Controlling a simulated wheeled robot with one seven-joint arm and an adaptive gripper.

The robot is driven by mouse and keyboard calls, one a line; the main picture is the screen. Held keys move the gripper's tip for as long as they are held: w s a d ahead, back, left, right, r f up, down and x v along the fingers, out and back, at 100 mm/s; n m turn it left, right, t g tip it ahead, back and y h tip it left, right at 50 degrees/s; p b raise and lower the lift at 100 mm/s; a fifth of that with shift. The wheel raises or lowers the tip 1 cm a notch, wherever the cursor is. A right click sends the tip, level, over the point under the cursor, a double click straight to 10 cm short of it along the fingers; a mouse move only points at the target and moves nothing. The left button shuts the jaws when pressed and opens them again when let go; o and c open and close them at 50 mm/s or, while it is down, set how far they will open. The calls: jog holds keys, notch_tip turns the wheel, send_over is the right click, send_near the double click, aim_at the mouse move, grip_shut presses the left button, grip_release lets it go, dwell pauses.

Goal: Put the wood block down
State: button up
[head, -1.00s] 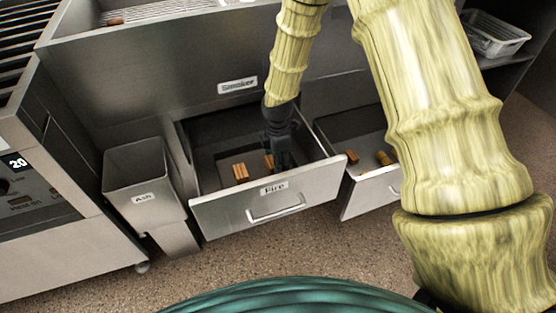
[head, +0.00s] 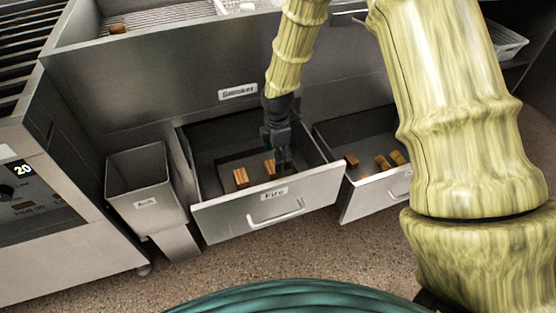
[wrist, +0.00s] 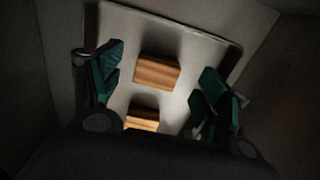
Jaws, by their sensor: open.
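Two wood blocks lie on the floor of the open drawer labelled Fire (head: 322,188). One wood block (head: 240,177) is at the left. The other wood block (head: 270,168) is just left of my gripper (head: 284,165), which points down into the drawer. In the wrist view, one block (wrist: 157,72) lies beyond and between my spread dark green fingers. A second block (wrist: 142,120) is partly hidden by the gripper body. My gripper is open, with nothing held between the fingers.
The drawer's walls surround my gripper. A second open drawer (head: 362,197) at the right holds several blocks. An Ash bin (head: 145,205) stands at the left. The smoker's front panel (head: 160,85) rises behind.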

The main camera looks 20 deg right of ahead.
notch_tip(320, 180, up, 7)
jog(key=p, duration=0.1)
jog(key=shift+p, duration=0.35)
